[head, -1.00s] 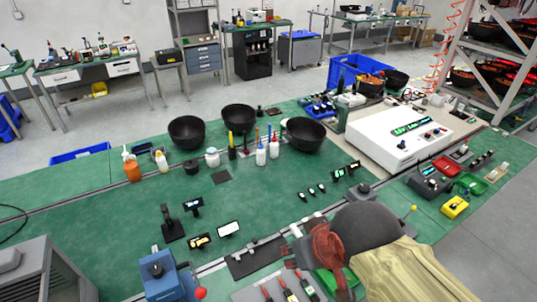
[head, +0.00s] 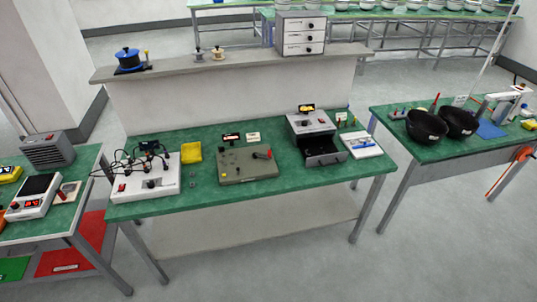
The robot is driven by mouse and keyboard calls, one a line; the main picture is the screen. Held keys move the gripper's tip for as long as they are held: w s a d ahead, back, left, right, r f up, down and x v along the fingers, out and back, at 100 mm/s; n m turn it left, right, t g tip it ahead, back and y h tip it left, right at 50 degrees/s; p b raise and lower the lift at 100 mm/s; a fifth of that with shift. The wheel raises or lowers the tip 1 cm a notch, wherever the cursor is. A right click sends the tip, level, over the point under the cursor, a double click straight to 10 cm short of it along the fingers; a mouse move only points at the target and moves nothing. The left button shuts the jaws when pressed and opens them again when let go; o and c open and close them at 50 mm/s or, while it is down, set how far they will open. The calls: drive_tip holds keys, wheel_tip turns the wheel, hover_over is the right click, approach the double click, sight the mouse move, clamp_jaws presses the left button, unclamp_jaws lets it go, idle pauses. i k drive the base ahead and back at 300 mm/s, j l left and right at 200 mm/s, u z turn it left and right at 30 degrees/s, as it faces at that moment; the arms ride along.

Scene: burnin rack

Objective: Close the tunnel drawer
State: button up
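A grey box-shaped unit (head: 310,124) stands on the right half of the green-topped workbench in the middle of the head view. Its drawer (head: 326,160) is pulled out toward the front right, and its dark inside shows. I take this to be the tunnel drawer; no readable label confirms it. A small display (head: 306,108) sits on top of the unit. My gripper is not in view.
A white panel (head: 361,144) lies right of the drawer. Floor in front is clear.

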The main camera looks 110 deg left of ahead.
sight(323, 153)
drive_tip(key=u, duration=3.15)
drive_tip(key=i+j+z, duration=0.1)
drive_tip(key=i, duration=0.25)
drive_tip(key=i+j, duration=0.2)
drive_tip(key=i, duration=0.2)
drive_tip(key=i+j+z, duration=0.15)
drive_tip(key=i, duration=0.2)
